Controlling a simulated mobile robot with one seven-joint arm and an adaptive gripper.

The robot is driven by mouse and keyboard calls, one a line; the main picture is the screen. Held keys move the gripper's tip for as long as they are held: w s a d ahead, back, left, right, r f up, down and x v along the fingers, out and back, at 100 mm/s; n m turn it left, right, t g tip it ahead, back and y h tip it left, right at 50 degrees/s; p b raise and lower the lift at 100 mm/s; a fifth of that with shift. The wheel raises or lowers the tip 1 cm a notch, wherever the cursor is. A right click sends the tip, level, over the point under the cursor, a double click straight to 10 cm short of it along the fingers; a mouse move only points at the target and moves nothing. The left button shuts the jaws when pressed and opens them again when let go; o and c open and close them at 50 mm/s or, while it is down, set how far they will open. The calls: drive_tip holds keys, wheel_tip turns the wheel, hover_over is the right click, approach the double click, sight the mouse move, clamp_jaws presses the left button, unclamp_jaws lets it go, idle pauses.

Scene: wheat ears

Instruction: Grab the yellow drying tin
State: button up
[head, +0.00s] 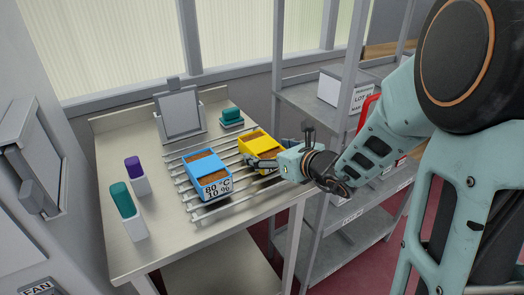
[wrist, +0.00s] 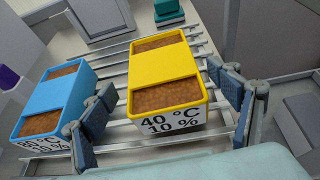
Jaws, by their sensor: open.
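The yellow drying tin (wrist: 165,68) stands on a metal rack in the wrist view, filled with brown grain in two openings and labelled 40 °C 10 %. It also shows in the head view (head: 257,139), partly hidden by my gripper. My gripper (wrist: 165,105) is open, with one finger to the left of the yellow tin and the other to its right. The left finger lies between the yellow tin and the blue tin (wrist: 66,92). Gaps to the yellow tin look small; I cannot tell whether either finger touches it.
The blue tin, labelled 80 °C 10 %, stands close on the left in the head view (head: 204,178). The rack (head: 208,212) sits on a metal table (head: 155,255). Teal (head: 123,201) and purple (head: 135,171) items stand left. A grey panel (head: 180,112) stands behind; shelving (head: 300,98) is right.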

sight(262, 147)
drive_tip(key=x, duration=0.4)
drive_tip(key=shift+w+f, duration=0.1)
drive_tip(key=shift+w, duration=0.05)
drive_tip(key=shift+d, duration=0.1)
drive_tip(key=c, duration=1.3)
drive_tip(key=shift+c, duration=0.9)
